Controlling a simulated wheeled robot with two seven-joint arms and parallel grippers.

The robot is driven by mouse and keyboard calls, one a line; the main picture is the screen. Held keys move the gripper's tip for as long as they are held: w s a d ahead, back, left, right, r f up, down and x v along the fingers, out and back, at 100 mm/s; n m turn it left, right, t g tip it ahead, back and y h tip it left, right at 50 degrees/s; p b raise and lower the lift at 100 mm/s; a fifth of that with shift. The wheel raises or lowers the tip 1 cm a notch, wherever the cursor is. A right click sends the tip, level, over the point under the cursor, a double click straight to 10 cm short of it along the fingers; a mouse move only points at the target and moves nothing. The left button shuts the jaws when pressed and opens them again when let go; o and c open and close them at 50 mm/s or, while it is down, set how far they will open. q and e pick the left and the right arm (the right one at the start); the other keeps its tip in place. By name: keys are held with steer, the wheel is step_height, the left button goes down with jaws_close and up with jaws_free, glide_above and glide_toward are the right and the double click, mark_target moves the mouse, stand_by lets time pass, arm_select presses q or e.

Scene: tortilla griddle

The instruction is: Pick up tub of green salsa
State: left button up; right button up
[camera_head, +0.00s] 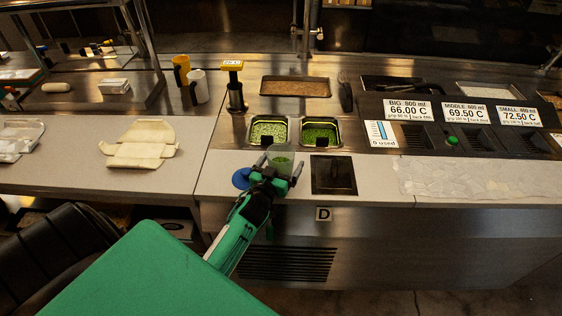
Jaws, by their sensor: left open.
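A small clear tub of green salsa (281,160) stands on the pale counter in front of the two sunken steel pans. My left gripper (277,168) reaches up to it from the front, with its fingers open on either side of the tub. The gripper hides the lower part of the tub, and I cannot tell whether a finger touches it. My right gripper is not in view.
A blue round lid (241,179) lies just left of my left gripper. A dark square plate (333,175) is close on the right. Behind are a left pan (252,131) and a right pan (337,133) with green contents.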

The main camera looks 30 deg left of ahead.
arm_select(q)
steer(key=shift+w, duration=0.2)
steer(key=c, duration=1.2)
